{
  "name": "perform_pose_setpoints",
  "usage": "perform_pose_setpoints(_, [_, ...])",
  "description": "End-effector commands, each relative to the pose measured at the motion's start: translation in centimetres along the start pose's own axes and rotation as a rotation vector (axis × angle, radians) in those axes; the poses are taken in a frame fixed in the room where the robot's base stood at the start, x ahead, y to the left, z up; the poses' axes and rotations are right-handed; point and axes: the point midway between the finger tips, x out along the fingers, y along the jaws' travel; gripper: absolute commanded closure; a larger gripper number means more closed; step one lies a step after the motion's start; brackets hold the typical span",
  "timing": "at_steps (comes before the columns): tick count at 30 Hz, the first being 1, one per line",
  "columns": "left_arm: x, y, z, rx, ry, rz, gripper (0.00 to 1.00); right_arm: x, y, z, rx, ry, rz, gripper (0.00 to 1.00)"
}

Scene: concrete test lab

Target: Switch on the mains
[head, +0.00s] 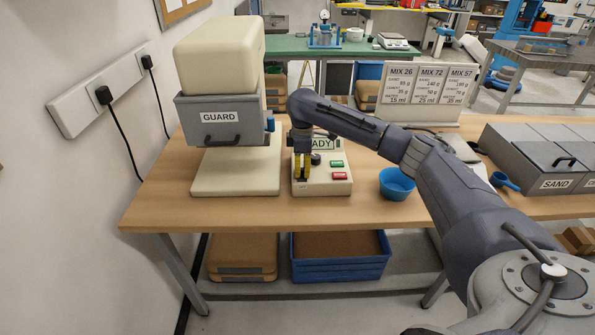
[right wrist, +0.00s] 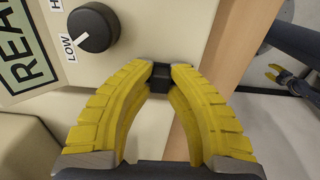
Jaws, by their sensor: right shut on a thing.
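The cream control box (head: 335,184) stands on the bench beside the mixer, with a green and a red button, a dark knob and a READY label. My right gripper (head: 302,174) is at the box's front left. In the right wrist view its yellow fingers (right wrist: 160,76) are shut on a small black switch (right wrist: 160,82) on the panel. The fingers hide its sides, so I cannot tell its position. The black knob (right wrist: 90,28) beside it has a LOW mark. My left gripper (right wrist: 274,72) shows small in the right wrist view, away from the bench, its tips apart.
The mixer (head: 220,60) with its grey GUARD (head: 222,134) stands left of the box. A blue bowl (head: 396,184) is close on the right, below my right arm. Grey bins (head: 540,150), a blue scoop (head: 504,181) and the mix card (head: 428,92) are farther right.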

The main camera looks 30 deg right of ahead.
Motion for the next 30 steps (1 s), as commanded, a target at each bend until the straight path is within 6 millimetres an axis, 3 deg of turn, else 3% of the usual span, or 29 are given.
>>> perform_pose_setpoints(1, [0.0,-0.1,-0.2,0.000,0.003,-0.001,0.57,-0.2,0.3,0.1,0.005,0.000,0.008,0.81])
perform_pose_setpoints(7, [0.1,-0.2,-0.9,0.000,0.010,-0.003,0.57,-0.2,0.2,0.0,0.004,0.001,0.006,0.58])
perform_pose_setpoints(19, [0.0,-0.3,-0.4,-0.001,0.006,-0.003,0.57,-1.1,0.2,0.0,0.002,0.001,0.007,0.58])
perform_pose_setpoints(30, [0.0,-0.2,-0.5,0.000,0.007,-0.002,0.57,-7.1,0.2,0.0,0.003,0.001,0.008,0.58])
